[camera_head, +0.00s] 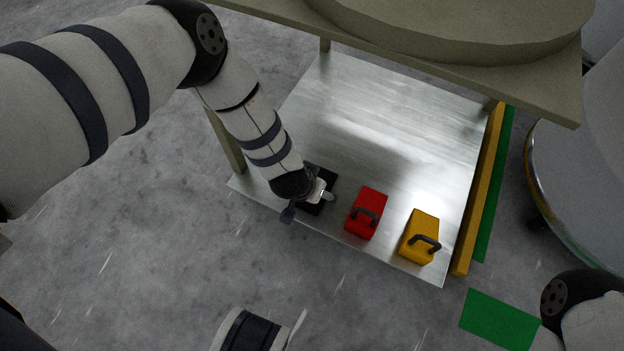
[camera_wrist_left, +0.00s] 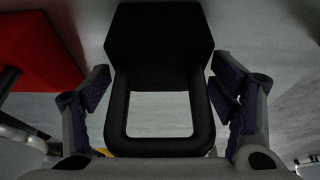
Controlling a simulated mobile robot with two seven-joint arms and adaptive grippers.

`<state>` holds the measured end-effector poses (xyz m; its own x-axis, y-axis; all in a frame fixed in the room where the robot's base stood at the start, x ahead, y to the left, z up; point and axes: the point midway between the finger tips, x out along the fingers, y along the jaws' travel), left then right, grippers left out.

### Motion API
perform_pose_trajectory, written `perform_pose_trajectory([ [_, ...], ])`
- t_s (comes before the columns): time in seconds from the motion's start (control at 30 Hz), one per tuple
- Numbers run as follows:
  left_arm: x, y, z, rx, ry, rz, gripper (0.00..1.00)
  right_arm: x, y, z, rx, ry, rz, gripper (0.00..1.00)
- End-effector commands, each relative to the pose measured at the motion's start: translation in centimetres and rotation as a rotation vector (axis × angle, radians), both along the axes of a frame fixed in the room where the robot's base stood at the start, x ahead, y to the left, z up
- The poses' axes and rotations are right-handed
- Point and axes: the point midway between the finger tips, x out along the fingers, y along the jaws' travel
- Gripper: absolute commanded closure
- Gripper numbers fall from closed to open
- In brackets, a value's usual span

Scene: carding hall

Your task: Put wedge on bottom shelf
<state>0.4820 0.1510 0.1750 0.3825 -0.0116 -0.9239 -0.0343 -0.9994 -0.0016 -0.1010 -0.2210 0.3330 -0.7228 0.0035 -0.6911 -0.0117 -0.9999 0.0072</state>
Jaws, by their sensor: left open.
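A black wedge (camera_head: 325,177) sits at the front left of the metal bottom shelf (camera_head: 380,130), partly hidden by my left gripper (camera_head: 308,203). In the left wrist view, the black wedge (camera_wrist_left: 158,45) shows its loop handle (camera_wrist_left: 203,110) between the fingers of my left gripper (camera_wrist_left: 160,85). The fingers are open, one on each side of the handle, with gaps visible. A red wedge (camera_head: 367,208) and a yellow wedge (camera_head: 417,228), both with dark handles, sit to the right on the same shelf.
An upper tabletop (camera_head: 480,65) overhangs the back of the shelf, with a leg (camera_head: 227,145) at left. Yellow (camera_head: 482,190) and green (camera_head: 496,190) panels stand along the right side. A green patch (camera_head: 500,318) lies on the floor. Bare floor (camera_head: 130,260) is at front left.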

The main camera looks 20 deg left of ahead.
Motion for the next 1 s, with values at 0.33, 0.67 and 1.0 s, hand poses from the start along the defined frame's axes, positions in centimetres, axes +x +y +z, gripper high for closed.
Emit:
perform_pose_trajectory([
  [0.33,-2.5,0.1,8.0,0.000,-0.008,-0.001,0.22,1.8,0.1,3.2,-0.004,-0.083,-0.009,0.60],
  [0.67,-4.5,0.2,11.5,0.000,-0.001,0.001,0.22,2.3,0.0,4.6,-0.006,-0.106,-0.011,0.60],
  [1.0,-4.6,0.1,11.4,0.000,0.000,0.001,0.22,2.2,0.0,4.5,-0.007,-0.105,-0.010,0.60],
])
